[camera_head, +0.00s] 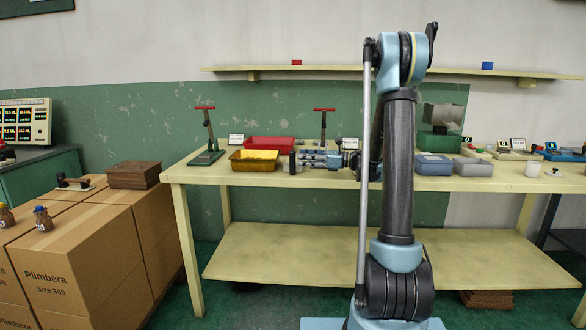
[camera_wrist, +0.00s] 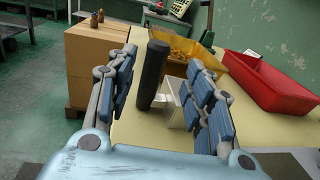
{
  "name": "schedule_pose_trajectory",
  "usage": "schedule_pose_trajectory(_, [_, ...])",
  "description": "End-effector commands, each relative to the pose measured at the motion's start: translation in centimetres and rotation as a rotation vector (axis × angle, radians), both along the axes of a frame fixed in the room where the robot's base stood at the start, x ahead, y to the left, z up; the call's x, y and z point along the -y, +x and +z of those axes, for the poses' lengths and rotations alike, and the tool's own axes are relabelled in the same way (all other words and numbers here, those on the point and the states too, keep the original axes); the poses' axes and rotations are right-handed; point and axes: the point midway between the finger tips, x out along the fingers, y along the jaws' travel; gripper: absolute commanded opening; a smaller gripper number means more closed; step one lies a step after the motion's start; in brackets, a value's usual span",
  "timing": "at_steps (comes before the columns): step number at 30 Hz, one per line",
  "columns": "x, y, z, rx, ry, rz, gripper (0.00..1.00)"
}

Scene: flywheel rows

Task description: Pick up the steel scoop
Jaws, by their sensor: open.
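My gripper (camera_head: 308,160) reaches left, low over the upper table; in the wrist view (camera_wrist: 163,62) its blue-padded fingers are spread apart. Between them stands a dark upright cylinder (camera_wrist: 152,75), with space on both sides. It also shows in the head view (camera_head: 292,163), just left of my fingertips. A pale grey, shiny box-like piece (camera_wrist: 176,107) sits beside its foot, partly hidden by the right finger. I cannot tell whether the dark cylinder and pale piece together are the steel scoop. No other scoop shape is clear.
A yellow bin (camera_head: 236,165) with yellow contents and a red bin (camera_head: 283,142) stand close behind the cylinder. Red-handled green presses (camera_head: 207,140) stand on the table (camera_head: 185,178). Blue-grey trays (camera_head: 433,166) lie right of my arm. Cardboard boxes (camera_head: 75,255) stand left.

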Motion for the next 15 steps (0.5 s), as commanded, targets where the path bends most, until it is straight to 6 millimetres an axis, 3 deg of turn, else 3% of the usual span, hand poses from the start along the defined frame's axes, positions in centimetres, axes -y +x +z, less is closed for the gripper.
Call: schedule_pose_trajectory(15, [-5.1,0.2,0.8,0.0,0.0,0.001,0.47])
